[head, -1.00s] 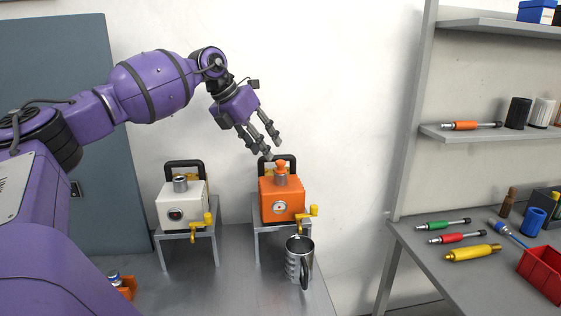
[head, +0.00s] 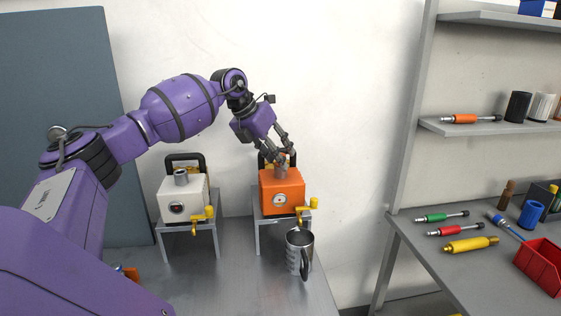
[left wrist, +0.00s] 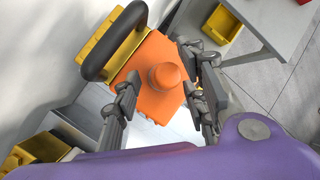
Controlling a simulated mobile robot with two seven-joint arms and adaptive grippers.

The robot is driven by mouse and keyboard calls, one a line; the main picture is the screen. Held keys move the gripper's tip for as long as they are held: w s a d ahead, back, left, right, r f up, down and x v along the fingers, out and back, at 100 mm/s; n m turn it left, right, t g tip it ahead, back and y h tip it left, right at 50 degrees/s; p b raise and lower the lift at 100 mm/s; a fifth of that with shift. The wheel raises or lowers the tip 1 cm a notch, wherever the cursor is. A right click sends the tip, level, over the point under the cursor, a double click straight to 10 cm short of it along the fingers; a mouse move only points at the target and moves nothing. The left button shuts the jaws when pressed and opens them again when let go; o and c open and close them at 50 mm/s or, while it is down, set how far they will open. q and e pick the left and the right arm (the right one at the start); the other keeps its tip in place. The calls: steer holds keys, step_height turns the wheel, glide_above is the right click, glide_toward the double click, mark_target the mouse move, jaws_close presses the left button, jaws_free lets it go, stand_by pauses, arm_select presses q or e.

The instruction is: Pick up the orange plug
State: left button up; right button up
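The orange plug (left wrist: 165,77) shows in the left wrist view as a round knob on top of the orange box (head: 282,192). In the head view my fingers mostly hide it, above the box's grey metal neck (head: 281,172). My left gripper (head: 283,157) points down over the box. In the left wrist view its fingers (left wrist: 160,80) are open, one on each side of the plug, with visible gaps. My right gripper is in neither view.
The orange box's black handle (left wrist: 112,42) arches close beside my fingers. A white box (head: 182,205) on a stand is to the left. A metal mug (head: 299,254) stands in front. A side table (head: 425,260) holds tools and a red bin (head: 542,262).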

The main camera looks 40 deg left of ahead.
arm_select(q)
steer(key=c, duration=0.8)
steer(key=shift+c, duration=0.2)
